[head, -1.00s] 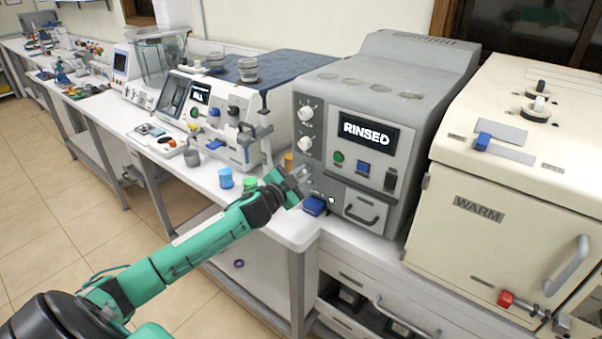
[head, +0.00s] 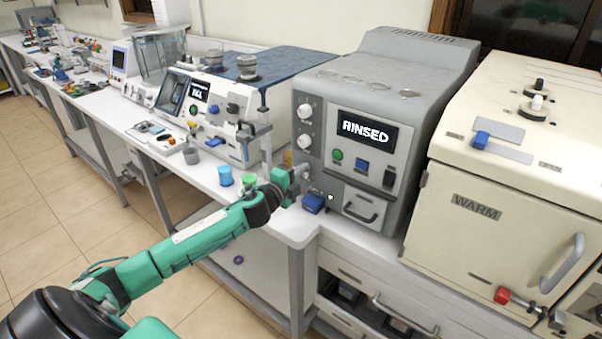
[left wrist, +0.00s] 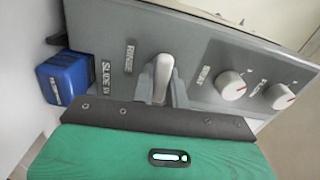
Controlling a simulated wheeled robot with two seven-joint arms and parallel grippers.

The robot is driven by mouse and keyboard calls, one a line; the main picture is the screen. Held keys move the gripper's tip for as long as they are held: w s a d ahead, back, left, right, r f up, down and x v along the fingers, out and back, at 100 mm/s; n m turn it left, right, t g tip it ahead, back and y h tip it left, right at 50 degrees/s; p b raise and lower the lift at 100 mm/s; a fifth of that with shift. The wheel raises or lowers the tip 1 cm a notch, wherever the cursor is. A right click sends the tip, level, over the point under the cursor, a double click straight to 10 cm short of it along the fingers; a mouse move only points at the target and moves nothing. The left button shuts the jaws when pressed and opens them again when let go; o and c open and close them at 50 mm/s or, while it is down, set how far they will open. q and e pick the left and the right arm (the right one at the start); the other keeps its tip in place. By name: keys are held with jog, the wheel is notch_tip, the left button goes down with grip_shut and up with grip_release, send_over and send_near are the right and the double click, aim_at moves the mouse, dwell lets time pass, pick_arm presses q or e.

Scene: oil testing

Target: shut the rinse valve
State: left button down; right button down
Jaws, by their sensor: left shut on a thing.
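The grey machine (head: 425,75) stands on the bench, and its screen reads "RINSED". The rinse valve is a light metal lever (left wrist: 161,78) on the machine's panel beside the "RINSE" label (left wrist: 129,57). My left gripper (head: 303,173) is at the lower left of the machine's front. In the left wrist view its fingers (left wrist: 161,92) are shut around the lever, one on each side. In the head view the lever is hard to make out behind the gripper. My right gripper is not in view.
A blue block (head: 313,203) sits on the bench just below the gripper; it also shows in the left wrist view (left wrist: 62,78). White knobs (left wrist: 231,86) are on the panel. Blue (head: 225,176) and green (head: 249,181) cups stand to the left. A cream "WARM" cabinet (head: 480,240) is at right.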

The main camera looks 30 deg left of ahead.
pick_arm(q)
jog(key=shift+f+m, duration=0.1)
jog(key=shift+m, duration=0.4)
jog(key=c, duration=1.4)
grip_release()
jog(key=shift+s, duration=0.1)
